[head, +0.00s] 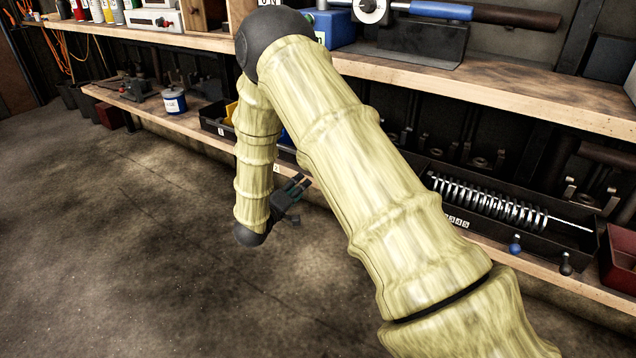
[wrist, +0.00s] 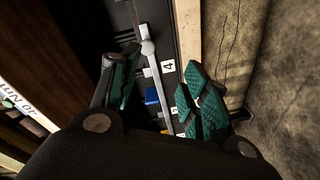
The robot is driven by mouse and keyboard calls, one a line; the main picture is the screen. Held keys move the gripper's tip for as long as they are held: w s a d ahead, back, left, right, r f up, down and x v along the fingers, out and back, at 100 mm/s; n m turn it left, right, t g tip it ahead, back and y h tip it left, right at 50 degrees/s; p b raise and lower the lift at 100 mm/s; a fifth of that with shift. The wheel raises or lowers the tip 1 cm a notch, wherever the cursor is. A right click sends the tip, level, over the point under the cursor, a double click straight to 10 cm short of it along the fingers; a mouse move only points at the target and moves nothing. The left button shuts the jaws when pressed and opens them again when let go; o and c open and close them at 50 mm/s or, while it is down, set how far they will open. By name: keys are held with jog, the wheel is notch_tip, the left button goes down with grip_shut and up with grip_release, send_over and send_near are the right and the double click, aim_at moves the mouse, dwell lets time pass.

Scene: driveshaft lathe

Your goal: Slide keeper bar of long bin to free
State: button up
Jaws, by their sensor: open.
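My gripper (head: 297,184) hangs beside the front edge of the lower shelf in the head view. In the wrist view my gripper (wrist: 163,82) is open, with green-padded fingers apart and nothing between them held. A blue piece (wrist: 152,96) lies beside the bar. In the head view my arm hides much of the bin's middle.
A black bin (head: 582,236) with a coil spring (head: 490,203) sits at right on the lower shelf. A blue knob (head: 515,244) and a dark knob (head: 566,263) stand at its front. The workbench (head: 500,85) overhangs the shelf. The floor (head: 120,230) at left is clear.

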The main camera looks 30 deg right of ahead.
jog(key=shift+m+g+h, duration=0.3)
jog(key=shift+g+h, duration=0.2)
jog(key=shift+h, duration=0.2)
jog(key=shift+r+b+x, duration=0.2)
jog(key=shift+b+x, duration=0.65)
jog(key=shift+x, duration=1.15)
jog(key=shift+r+b+x, duration=0.25)
jog(key=shift+b+x, duration=0.55)
jog(key=shift+x, duration=1.25)
jog(key=shift+r+b+x, duration=0.2)
jog(key=shift+b+x, duration=0.65)
jog(key=shift+x, duration=1.15)
jog(key=shift+w, duration=0.1)
jog(key=shift+a, duration=0.1)
grip_shut()
